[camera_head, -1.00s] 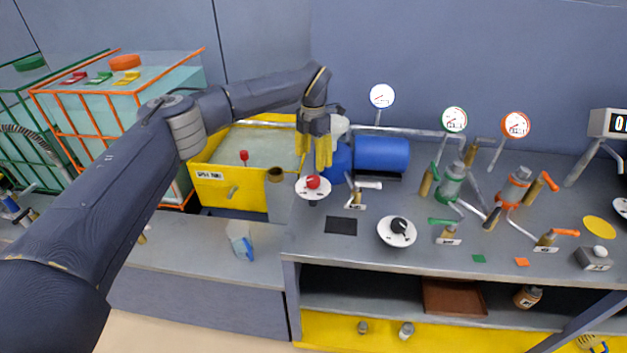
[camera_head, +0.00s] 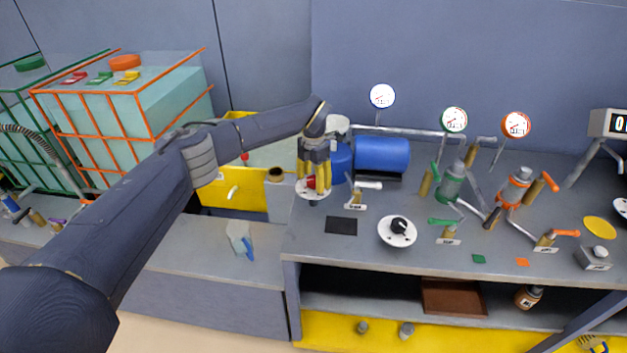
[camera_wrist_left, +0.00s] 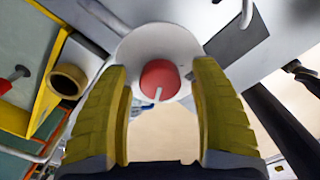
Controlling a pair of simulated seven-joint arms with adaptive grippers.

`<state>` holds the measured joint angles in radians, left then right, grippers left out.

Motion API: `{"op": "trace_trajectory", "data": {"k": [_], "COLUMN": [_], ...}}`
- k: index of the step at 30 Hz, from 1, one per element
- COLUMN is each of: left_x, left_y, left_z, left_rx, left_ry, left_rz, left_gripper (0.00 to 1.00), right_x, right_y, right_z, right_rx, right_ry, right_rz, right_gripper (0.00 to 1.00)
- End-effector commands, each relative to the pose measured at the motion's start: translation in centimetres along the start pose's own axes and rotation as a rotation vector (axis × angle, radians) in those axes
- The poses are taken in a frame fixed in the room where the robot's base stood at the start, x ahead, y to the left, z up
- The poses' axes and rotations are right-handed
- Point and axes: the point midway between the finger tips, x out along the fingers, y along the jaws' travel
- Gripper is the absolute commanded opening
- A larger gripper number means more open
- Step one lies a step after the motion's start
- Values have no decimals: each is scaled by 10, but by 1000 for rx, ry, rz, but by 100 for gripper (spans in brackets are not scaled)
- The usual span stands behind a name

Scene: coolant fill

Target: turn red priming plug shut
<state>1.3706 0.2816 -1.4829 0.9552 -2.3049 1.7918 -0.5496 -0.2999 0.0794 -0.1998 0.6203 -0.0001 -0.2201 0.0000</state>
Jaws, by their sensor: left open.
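The red priming plug (camera_head: 311,183) sits on a round white plate (camera_head: 303,195) at the left end of the workbench. In the left wrist view the plug (camera_wrist_left: 160,80) shows as a red knob with a small pale pointer, in front of the white plate (camera_wrist_left: 135,45). My left gripper (camera_head: 315,182) points down over the plug, its yellow fingers partly hiding it. In the left wrist view the fingers (camera_wrist_left: 161,85) are open, one on each side of the plug, with a visible gap to it. My right gripper (camera_head: 592,344) shows only in part at the bottom right corner.
The blue pump motor (camera_head: 382,154) lies just right of my left gripper. A white-handled valve (camera_head: 366,186) stands close to the plate. A yellow tank (camera_head: 235,197) is on the left. A black knob on a white dial (camera_head: 398,228) stands to the right.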

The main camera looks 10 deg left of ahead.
Motion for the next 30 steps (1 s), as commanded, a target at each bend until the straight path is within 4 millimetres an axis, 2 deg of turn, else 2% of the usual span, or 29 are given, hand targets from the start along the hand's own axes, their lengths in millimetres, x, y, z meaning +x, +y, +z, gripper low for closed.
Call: {"op": "trace_trajectory", "data": {"k": [3,18,25,30], "left_x": [0,0,0,0], "left_y": [0,0,0,0], "left_z": [0,0,0,0], "left_rx": [0,0,-21,-97], "left_ry": [0,0,0,1], "left_rz": [0,0,1,1], "left_gripper": [62,4,3,3], "right_x": [0,0,0,0], "right_y": [0,0,0,0], "right_z": [0,0,1,1], "right_rx": [0,0,0,0], "right_ry": [0,-1,-1,-1], "right_rz": [0,0,0,0], "right_gripper": [44,44,44,44]}}
